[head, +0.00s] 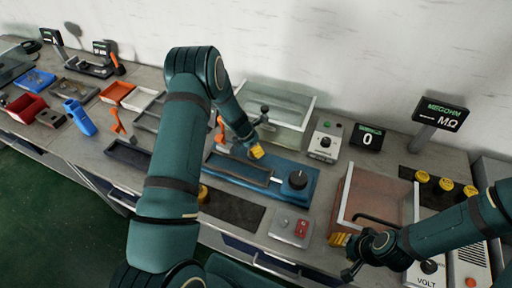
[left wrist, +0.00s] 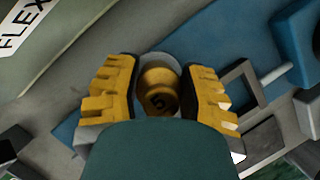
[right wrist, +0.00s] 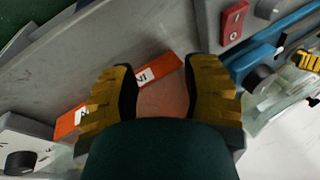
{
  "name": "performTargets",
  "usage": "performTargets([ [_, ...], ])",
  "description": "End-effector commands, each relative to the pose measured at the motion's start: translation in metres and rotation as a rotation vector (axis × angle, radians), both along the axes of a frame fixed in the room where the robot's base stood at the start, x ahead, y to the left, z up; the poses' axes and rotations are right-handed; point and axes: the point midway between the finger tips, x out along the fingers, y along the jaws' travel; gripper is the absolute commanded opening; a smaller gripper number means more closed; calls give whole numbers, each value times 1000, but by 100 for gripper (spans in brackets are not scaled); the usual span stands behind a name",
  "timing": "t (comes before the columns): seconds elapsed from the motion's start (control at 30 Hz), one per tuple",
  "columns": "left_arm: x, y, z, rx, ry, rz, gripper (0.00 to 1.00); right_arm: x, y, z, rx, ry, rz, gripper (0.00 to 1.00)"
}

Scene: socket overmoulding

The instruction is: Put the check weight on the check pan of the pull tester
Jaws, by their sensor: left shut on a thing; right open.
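The brass check weight (left wrist: 158,90), marked 5, sits between the yellow fingers of my left gripper (left wrist: 160,102), which is shut on it. A pale round rim, possibly the check pan (left wrist: 160,60), shows just behind the weight; I cannot tell whether they touch. In the head view my left gripper (head: 257,151) is over the back edge of the blue pull tester (head: 275,195), left of its black knob. The weight is hard to make out there. My right gripper (right wrist: 168,92) is open and empty. In the head view it is low beside the reddish box.
The reddish open box (head: 343,200) stands right of the tester. A switch box with a red button (head: 291,226) is in front. A clear-walled tank (head: 275,105) stands behind. A brass piece (head: 203,194) shows beside my left arm. Trays and bins fill the left bench.

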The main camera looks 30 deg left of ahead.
Motion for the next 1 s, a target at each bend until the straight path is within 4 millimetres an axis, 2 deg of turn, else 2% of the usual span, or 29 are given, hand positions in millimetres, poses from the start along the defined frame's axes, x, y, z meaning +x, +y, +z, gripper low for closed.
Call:
performTargets([
  [0.4, 1, 0, -5, 1, -3, 1, 0, 0, 0, -4, -1, 0, 0, 47],
  [0.43, 1, 0, -5, 1, -2, 1, 55, 0, 0, -3, -1, 0, 0, 47],
  [0.47, 1, 0, -5, 1, -2, 1, 66, 0, 0, -3, -1, 0, 0, 47],
  [0.5, 1, 0, -4, 1, -2, 1, 69, 0, 0, -3, -1, 0, 0, 47],
  [0.83, 1, 0, -2, 1, -2, 1, 69, 0, 0, -1, -1, 0, 0, 47],
  [1.0, -3, 5, 15, 2, -5, 1, 69, 0, 0, 2, 0, 0, 0, 47],
])
